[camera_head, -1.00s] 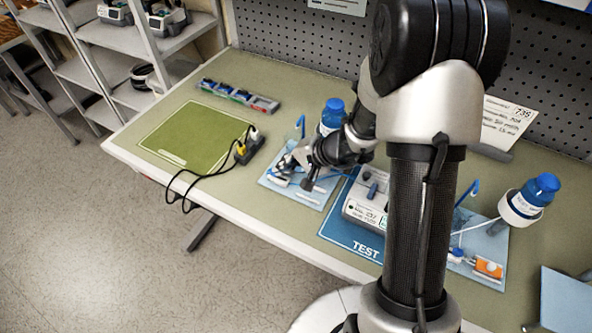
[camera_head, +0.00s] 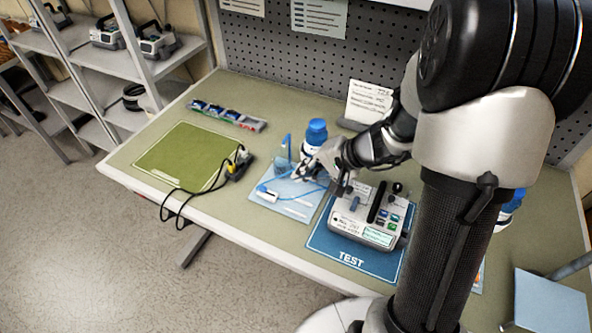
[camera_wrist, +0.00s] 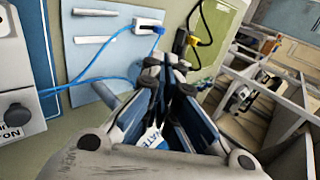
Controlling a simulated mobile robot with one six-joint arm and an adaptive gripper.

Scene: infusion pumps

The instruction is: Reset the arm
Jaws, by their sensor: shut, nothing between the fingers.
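A grey infusion pump (camera_head: 365,222) with a small screen and coloured keys stands on the TEST mat, just right of my gripper. A light blue mat (camera_head: 297,208) lies left of it, with blue tubing and a blue-capped bottle (camera_head: 316,135) at its back. My arm hides much of the right side of the bench.
A green mat (camera_head: 180,153) lies on the left of the bench. A pegboard (camera_head: 285,60) rises behind. Shelves with pumps (camera_head: 158,42) stand at far left.

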